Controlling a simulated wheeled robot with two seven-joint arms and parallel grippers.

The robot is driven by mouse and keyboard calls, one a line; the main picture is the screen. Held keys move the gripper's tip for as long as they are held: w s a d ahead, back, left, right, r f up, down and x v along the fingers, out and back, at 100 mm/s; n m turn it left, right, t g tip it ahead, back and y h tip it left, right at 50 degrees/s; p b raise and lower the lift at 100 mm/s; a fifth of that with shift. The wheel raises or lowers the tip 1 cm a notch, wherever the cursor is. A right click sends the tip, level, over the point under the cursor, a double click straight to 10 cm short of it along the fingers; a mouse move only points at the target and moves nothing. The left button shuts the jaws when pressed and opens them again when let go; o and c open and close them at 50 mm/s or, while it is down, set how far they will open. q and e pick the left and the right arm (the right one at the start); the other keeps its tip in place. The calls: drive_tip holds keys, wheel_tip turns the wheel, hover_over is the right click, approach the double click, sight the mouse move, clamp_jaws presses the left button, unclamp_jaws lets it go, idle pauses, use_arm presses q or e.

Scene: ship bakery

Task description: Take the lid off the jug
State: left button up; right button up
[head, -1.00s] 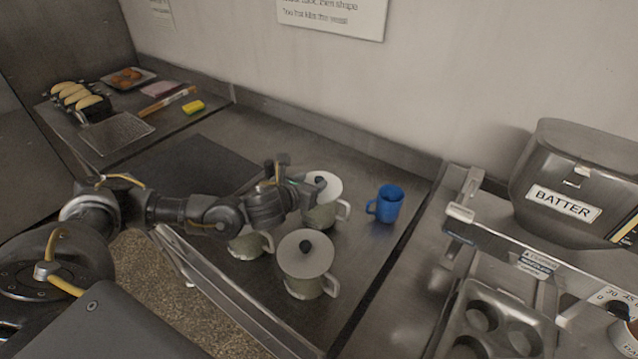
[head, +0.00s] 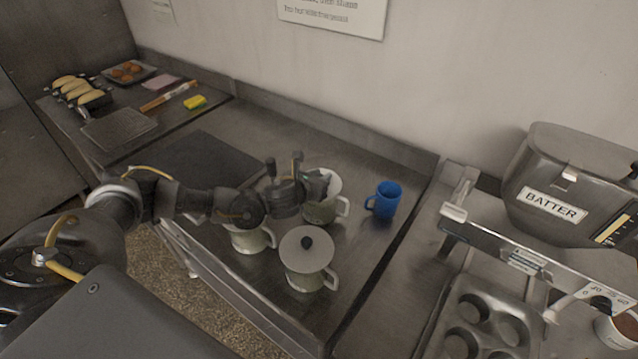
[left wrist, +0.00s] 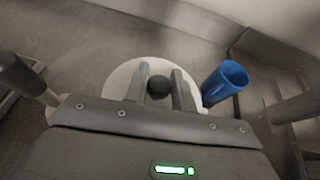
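A grey-green jug (head: 320,212) with a white lid (head: 333,183) stands at the back of the group. My left gripper (head: 322,180) is over this lid. In the left wrist view the lid (left wrist: 124,80) has a dark round knob (left wrist: 158,87) between my two fingers, one on each side. The fingers look open, with no clear grip on the knob. A second jug (head: 303,280) in front wears a white lid (head: 304,252) with a dark knob. A third jug (head: 250,240) stands at the left, its top hidden by my arm. My right gripper is not in view.
A blue mug (head: 385,200) stands close to the right of the back jug. Further right are a muffin tin (head: 487,318), a metal rail and a batter container (head: 560,180). A dark mat (head: 200,160) lies left; trays and a yellow sponge (head: 195,102) are behind it.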

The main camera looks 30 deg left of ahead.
use_arm(q)
drive_tip(key=c, duration=0.5)
drive_tip(key=shift+o, duration=0.2)
